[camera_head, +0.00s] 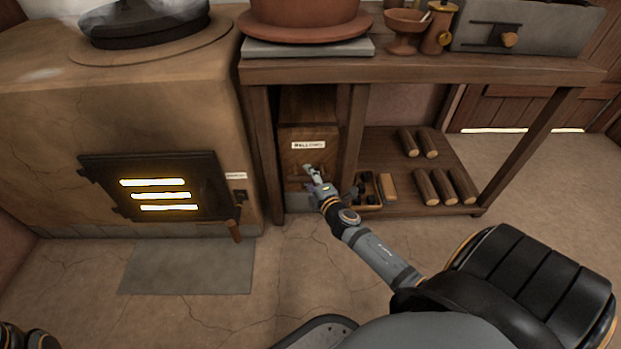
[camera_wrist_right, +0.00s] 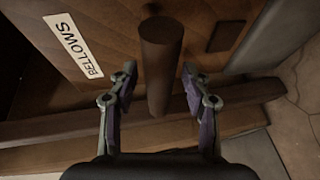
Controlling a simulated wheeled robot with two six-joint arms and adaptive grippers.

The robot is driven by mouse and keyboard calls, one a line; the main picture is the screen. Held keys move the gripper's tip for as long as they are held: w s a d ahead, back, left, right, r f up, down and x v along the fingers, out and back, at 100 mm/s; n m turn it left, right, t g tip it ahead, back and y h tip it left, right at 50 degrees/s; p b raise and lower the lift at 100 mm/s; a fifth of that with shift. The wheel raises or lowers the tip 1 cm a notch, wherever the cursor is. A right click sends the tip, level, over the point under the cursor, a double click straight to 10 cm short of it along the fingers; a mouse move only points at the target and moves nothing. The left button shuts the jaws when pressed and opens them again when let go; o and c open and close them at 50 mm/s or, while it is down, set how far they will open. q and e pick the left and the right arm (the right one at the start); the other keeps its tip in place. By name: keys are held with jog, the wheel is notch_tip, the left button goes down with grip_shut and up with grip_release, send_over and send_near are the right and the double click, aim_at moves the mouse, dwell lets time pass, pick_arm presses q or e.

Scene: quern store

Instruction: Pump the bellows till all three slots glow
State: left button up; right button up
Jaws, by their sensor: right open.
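The bellows (camera_head: 308,133) is a wooden box with a white label under the table; its face also shows in the right wrist view (camera_wrist_right: 110,25). A dark round wooden handle (camera_wrist_right: 160,60) sticks out from that face. My right gripper (camera_head: 312,172) is at the front of the bellows. In the right wrist view its open fingers (camera_wrist_right: 157,85) stand on either side of the handle, with gaps on both sides. The stove door (camera_head: 103,179) has three slots (camera_head: 160,195), all glowing bright yellow. My left gripper is not visible.
A clay stove (camera_head: 110,110) with a dark pan (camera_head: 145,25) stands at the left. The wooden table (camera_head: 430,70) bears a large clay pot (camera_head: 303,22). Logs (camera_head: 441,187) lie on its lower shelf (camera_head: 385,145). The floor in front is clear.

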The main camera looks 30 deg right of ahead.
jog(key=v, duration=1.2)
